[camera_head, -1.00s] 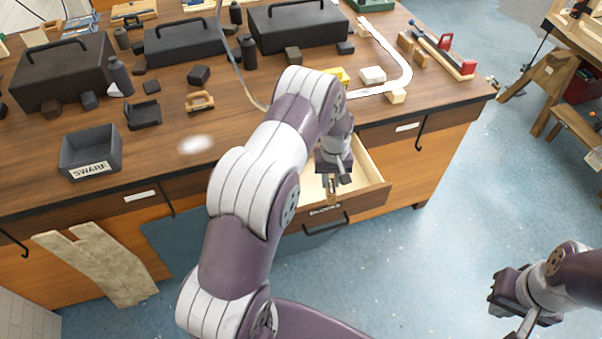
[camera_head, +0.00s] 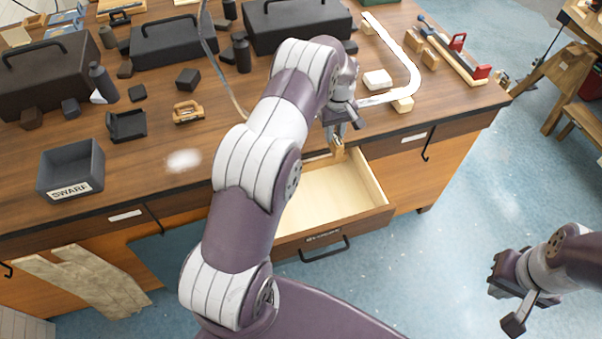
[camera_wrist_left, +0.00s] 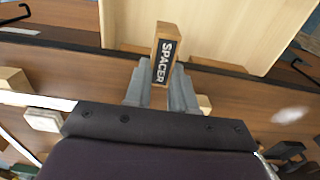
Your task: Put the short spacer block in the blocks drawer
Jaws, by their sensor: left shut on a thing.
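My left gripper (camera_head: 338,134) is shut on a small wooden block with a dark label reading SPACER, the spacer block (camera_wrist_left: 163,55). In the head view the spacer block (camera_head: 337,151) hangs just below the fingers, over the bench's front edge at the back of the open drawer. The blocks drawer (camera_head: 375,216) is pulled out; its visible pale floor is bare, and my left arm hides its left part. In the left wrist view the drawer (camera_wrist_left: 225,28) lies beyond the block. My right gripper (camera_head: 512,288) is off to the right above the floor; its jaw opening is unclear.
The bench top (camera_head: 240,130) carries a SWARF bin (camera_head: 70,172), dark toolboxes (camera_head: 300,24), a small plane (camera_head: 188,112) and a curved white strip (camera_head: 410,70). Wooden blocks (camera_head: 403,104) lie near the strip.

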